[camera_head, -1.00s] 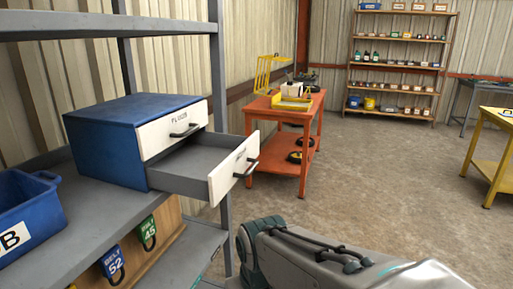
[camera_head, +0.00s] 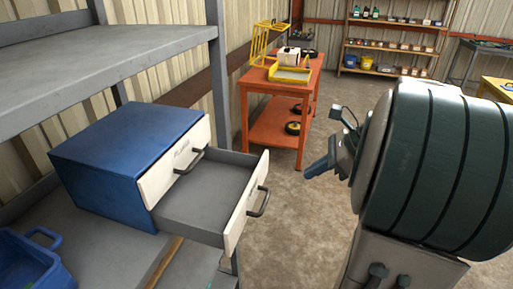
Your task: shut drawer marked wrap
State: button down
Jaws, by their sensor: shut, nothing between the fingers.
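A blue cabinet (camera_head: 105,165) with two white-fronted drawers stands on a grey metal shelf. Its upper drawer (camera_head: 172,162) is closed, with a dark handle and a label too blurred to read now. Its lower drawer (camera_head: 205,195) is pulled well out, grey and empty inside. The white front of the lower drawer faces right, seen edge-on, with a dark handle (camera_head: 260,201); its label cannot be read. My gripper (camera_head: 316,169) is to the right of the lower drawer's front, apart from it, fingers shut and empty, pointing left. My arm fills the right side.
A grey shelf upright (camera_head: 217,90) stands just behind the open drawer, and another shelf board (camera_head: 90,65) hangs above the cabinet. A blue bin (camera_head: 28,262) sits at lower left. An orange table (camera_head: 275,122) stands behind; the floor between is clear.

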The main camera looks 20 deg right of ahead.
jog(key=d+r, duration=0.1)
jog(key=m, duration=0.1)
send_near(261, 182)
notch_tip(261, 182, down, 4)
jog(key=shift+w+a+p, duration=0.2)
jog(key=shift+w+a, duration=0.1)
jog(key=shift+a, duration=0.3)
jog(key=shift+w+a+p, duration=0.15)
jog(key=shift+w+a, duration=0.1)
jog(key=shift+a, duration=0.35)
jog(key=shift+w+a+p, duration=0.2)
jog(key=shift+w+a, duration=0.1)
jog(key=shift+a, duration=0.3)
